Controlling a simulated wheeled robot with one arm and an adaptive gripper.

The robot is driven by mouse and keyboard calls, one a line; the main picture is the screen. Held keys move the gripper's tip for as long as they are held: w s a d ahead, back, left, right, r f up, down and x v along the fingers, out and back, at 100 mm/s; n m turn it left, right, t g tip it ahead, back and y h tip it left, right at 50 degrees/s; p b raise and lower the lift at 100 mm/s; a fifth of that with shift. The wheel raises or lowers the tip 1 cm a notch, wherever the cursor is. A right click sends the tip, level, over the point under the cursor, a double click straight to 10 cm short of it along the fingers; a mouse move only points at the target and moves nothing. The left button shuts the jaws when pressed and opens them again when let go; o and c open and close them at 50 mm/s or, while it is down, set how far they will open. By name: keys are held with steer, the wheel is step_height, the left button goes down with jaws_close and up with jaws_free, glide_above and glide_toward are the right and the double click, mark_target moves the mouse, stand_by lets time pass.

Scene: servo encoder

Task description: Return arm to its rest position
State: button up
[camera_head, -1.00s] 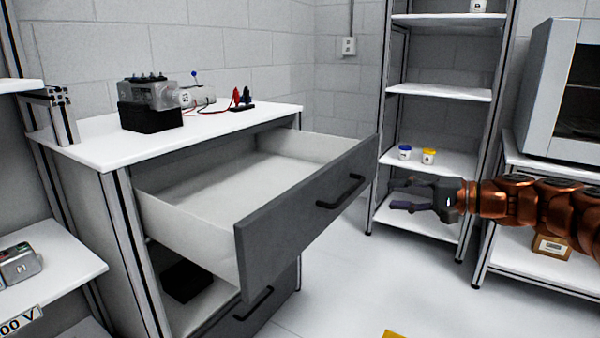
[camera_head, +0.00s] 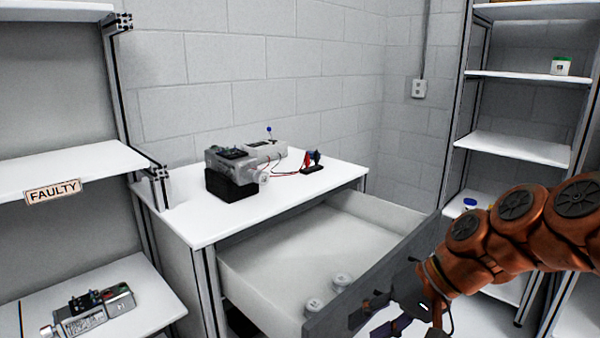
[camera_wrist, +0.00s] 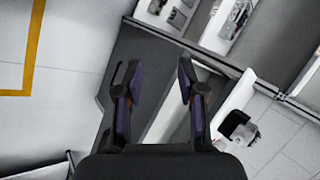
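My gripper (camera_head: 380,315) is at the lower right of the head view, in front of the dark grey front of the open drawer (camera_head: 425,243). In the wrist view its two fingers (camera_wrist: 158,78) stand apart with nothing held between them. My copper-coloured arm reaches in from the right edge. The drawer is pulled out from under the white worktop (camera_head: 190,222). I cannot tell whether the gripper touches the drawer front.
A grey motor-like device (camera_head: 228,168) sits on a black block on the worktop, with red and black leads beside it. A shelf labelled FAULTY (camera_head: 52,190) and a lower shelf with a silver device (camera_head: 95,310) are at left. Open shelving (camera_head: 512,147) stands at right.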

steer(key=s+d+r+n+g+h+p, duration=0.1)
steer(key=s+d+r+h+p, duration=0.2)
steer(key=s+p, duration=0.5)
steer(key=s+d+r+g+h+p, duration=0.2)
steer(key=s+d+r+h+p, duration=0.1)
steer(key=s+p, duration=0.6)
step_height(320, 180, up, 2)
steer(key=shift+s+d+r+n+h+p, duration=0.15)
steer(key=shift+s+d+n+h+p, duration=0.2)
steer(key=shift+s+h, duration=0.6)
